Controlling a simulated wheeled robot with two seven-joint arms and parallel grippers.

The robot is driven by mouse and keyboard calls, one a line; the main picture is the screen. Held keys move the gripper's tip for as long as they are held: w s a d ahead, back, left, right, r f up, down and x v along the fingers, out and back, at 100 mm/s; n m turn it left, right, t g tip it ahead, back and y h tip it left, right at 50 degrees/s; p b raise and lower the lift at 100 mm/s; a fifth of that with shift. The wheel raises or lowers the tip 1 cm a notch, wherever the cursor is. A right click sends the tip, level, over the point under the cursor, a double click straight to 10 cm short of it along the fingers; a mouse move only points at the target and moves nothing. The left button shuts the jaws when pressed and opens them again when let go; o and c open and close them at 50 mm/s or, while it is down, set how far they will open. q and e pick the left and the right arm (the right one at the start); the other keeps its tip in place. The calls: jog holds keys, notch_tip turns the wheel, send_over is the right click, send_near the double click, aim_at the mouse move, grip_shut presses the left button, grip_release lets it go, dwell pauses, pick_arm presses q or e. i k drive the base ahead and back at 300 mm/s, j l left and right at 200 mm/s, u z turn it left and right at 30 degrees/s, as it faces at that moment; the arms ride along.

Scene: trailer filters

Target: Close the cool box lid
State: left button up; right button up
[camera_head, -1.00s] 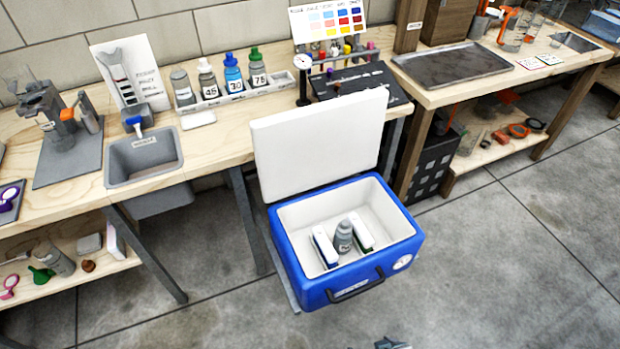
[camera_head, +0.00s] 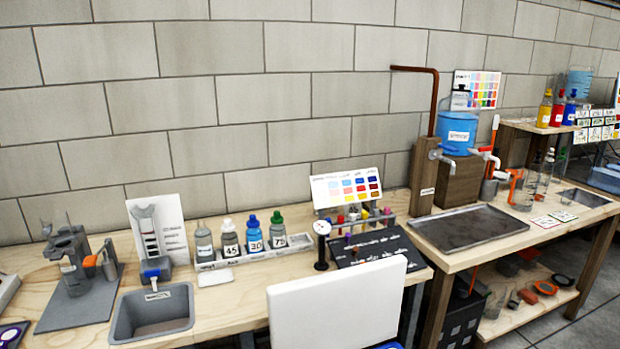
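The cool box lid (camera_head: 338,308) is white and stands upright, raised in front of the workbench. Only its upper part shows at the bottom of the head view. Neither of my grippers can be made out in the head view.
Behind the lid, the wooden bench (camera_head: 240,308) holds a grey sink (camera_head: 150,313), a rack of bottles (camera_head: 253,240) and a black board (camera_head: 372,247). To the right, a second bench carries a metal tray (camera_head: 468,228) and a blue water container (camera_head: 457,132).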

aim_at(358, 306)
jog(key=z, duration=0.75)
jog(key=j+u, duration=0.1)
jog(key=j, duration=0.4)
jog(key=k+j+u, duration=0.1)
jog(key=j, duration=0.35)
